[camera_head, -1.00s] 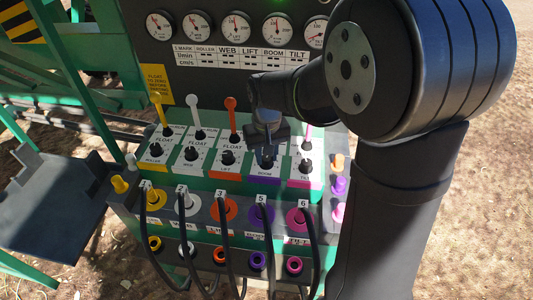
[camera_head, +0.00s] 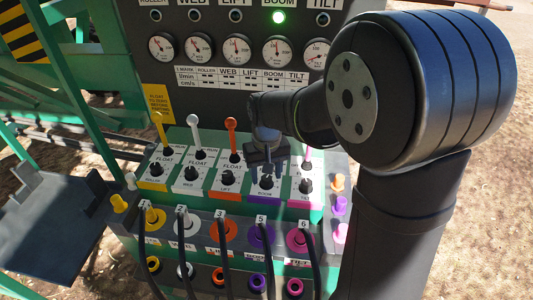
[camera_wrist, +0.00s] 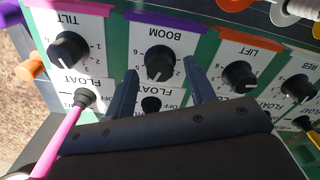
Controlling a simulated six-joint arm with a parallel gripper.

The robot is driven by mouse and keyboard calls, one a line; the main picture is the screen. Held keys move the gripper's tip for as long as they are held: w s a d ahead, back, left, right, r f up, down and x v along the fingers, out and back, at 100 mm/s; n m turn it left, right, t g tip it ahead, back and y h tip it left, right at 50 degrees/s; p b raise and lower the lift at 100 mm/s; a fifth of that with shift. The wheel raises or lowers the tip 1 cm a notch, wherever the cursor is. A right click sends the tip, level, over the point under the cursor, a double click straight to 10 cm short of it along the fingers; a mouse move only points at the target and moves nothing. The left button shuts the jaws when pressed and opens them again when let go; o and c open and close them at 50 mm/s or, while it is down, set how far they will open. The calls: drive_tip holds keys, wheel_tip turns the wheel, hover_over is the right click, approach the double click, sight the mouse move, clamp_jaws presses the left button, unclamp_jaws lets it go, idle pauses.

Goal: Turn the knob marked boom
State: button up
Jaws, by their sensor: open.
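The boom knob (camera_head: 266,181) is a black knob on a white plate with a purple strip, in the lower row of the sloped panel. In the wrist view, the boom knob (camera_wrist: 159,64) stands under the upside-down word BOOM, with a number scale around it. My gripper (camera_head: 268,165) is over the boom column, just above the knob in the head view. In the wrist view, my gripper (camera_wrist: 160,68) is open, with one finger on each side of the knob. The fingers look apart from it; their exact depth is unclear.
The tilt knob (camera_wrist: 68,49) and lift knob (camera_wrist: 239,76) flank the boom knob. A pink lever (camera_wrist: 68,120) stands close to my gripper; white (camera_head: 193,135) and orange levers (camera_head: 232,138) are to the left. A green light (camera_head: 278,17) glows above the boom gauge.

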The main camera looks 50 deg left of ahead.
sight(266, 178)
wheel_tip(266, 178, up, 17)
idle(0.4)
drive_tip(key=shift+f, duration=0.15)
idle(0.3)
wheel_tip(266, 178, down, 17)
drive_tip(key=shift+f, duration=0.2)
idle(0.4)
drive_tip(key=shift+r, duration=0.1)
